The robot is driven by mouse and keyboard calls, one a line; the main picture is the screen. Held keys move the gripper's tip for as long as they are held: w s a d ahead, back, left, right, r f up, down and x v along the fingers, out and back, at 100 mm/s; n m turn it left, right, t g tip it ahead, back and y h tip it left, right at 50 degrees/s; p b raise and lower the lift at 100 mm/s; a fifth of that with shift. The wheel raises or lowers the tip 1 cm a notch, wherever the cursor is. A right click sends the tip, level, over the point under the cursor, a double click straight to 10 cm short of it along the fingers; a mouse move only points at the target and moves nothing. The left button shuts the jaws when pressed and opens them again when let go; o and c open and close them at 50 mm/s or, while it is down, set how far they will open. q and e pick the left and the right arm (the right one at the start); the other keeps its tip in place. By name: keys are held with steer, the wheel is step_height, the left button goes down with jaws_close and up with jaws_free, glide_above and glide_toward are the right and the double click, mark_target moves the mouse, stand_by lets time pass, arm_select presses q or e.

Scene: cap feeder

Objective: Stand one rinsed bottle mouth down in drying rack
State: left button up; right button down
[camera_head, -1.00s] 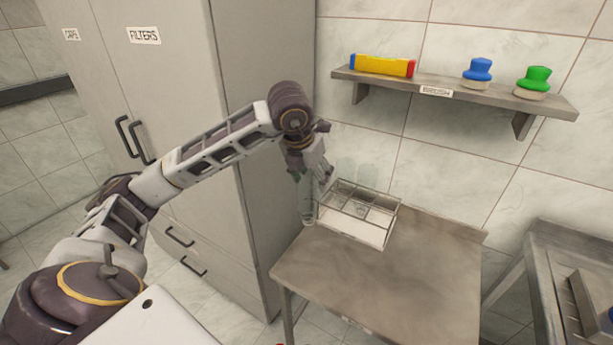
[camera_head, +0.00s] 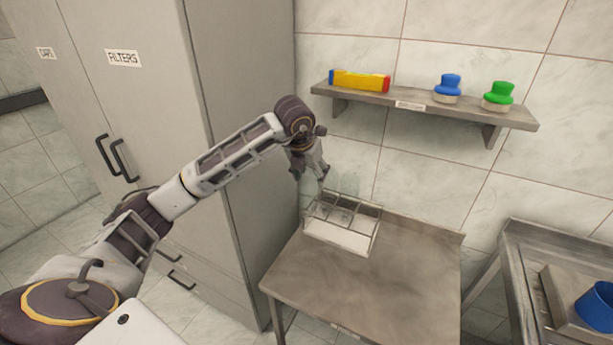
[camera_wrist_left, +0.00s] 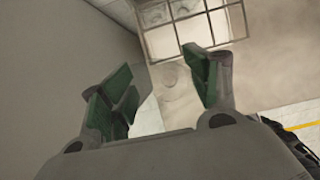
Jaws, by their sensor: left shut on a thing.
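My left gripper (camera_head: 312,174) is at the back left of the drying rack (camera_head: 340,236), above its rim. In the left wrist view the green-padded fingers (camera_wrist_left: 160,88) are shut on a clear bottle (camera_wrist_left: 178,92), which is faint and hard to make out. Its mouth and exact tilt cannot be told. The rack is a wire frame with square compartments on a pale tray, and its grid (camera_wrist_left: 187,22) shows beyond the fingers in the wrist view. Faint clear glass shapes (camera_head: 362,182) stand at the rack's back. My right gripper is not in view.
The rack stands on a steel table (camera_head: 375,285) whose front is clear. A tall grey cabinet (camera_head: 240,150) is close on the left. A wall shelf (camera_head: 420,104) holds a yellow block and blue and green knobbed items. Another steel bench with a blue container (camera_head: 597,308) is at right.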

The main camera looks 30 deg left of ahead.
arm_select(q)
steer(key=shift+w+p, duration=1)
steer(key=shift+w, duration=3.1)
step_height(320, 180, down, 13)
steer(key=b, duration=0.7)
steer(key=shift+a+b, duration=0.25)
steer(key=shift+b, duration=0.15)
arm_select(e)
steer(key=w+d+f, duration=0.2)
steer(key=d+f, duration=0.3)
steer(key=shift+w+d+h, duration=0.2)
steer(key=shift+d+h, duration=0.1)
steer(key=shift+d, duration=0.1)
arm_select(q)
steer(key=shift+w+f, duration=0.1)
steer(key=shift+f, duration=0.05)
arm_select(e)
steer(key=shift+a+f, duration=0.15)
arm_select(q)
steer(key=shift+f+b, duration=0.3)
steer(key=shift+f, duration=0.1)
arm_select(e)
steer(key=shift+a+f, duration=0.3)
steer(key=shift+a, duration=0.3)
